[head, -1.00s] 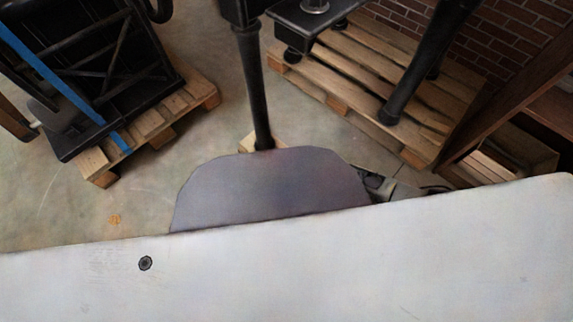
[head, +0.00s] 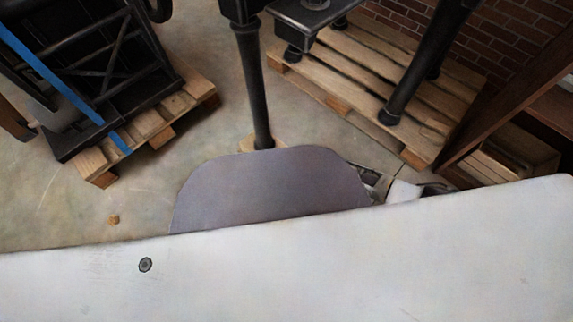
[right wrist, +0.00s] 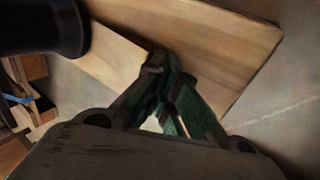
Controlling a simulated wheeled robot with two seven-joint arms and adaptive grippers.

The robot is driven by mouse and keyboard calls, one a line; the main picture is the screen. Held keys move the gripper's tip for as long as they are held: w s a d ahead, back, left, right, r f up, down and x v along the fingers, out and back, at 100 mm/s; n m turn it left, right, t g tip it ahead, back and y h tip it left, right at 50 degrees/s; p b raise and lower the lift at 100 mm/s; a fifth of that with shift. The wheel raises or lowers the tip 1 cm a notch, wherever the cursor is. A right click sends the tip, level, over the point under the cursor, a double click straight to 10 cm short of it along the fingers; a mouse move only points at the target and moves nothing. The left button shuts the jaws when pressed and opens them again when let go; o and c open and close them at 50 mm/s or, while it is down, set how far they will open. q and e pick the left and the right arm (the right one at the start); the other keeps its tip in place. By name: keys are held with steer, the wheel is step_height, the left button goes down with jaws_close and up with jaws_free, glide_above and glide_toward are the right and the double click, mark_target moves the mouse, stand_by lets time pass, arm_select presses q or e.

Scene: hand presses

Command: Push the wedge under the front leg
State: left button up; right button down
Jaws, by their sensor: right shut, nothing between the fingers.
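The front leg (head: 254,90) is a black post standing upright in the middle of the head view. At its foot a little of the pale wooden wedge (head: 272,145) shows; my own grey body part hides the rest. In the right wrist view the leg's round black foot (right wrist: 45,28) is at the top left, with the wooden wedge (right wrist: 215,45) beside it. My right gripper (right wrist: 154,66) is shut and empty, its fingertips over or against the wood; contact is unclear. How far the wedge reaches under the foot is hidden. My left gripper is out of view.
A black machine with a blue strip (head: 50,72) rests on a pallet (head: 150,122) at the left. Another pallet (head: 345,70) with black legs stands at the back right, before a brick wall (head: 535,38). Bare concrete floor (head: 215,125) lies between the pallets.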

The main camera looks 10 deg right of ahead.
mark_target(286, 162)
steer(key=shift+w+a+r, duration=0.25)
steer(key=shift+w+a, duration=0.75)
steer(key=shift+w, duration=0.15)
stand_by(1.1)
steer(key=shift+w+a, duration=0.7)
steer(key=shift+w, duration=0.15)
steer(key=shift+w+a, duration=0.65)
steer(key=shift+w, duration=0.2)
stand_by(1.8)
steer(key=shift+s+d+f+p, duration=0.2)
steer(key=shift+s+d+p, duration=0.85)
steer(key=shift+s, duration=0.3)
steer(key=shift+d, duration=0.1)
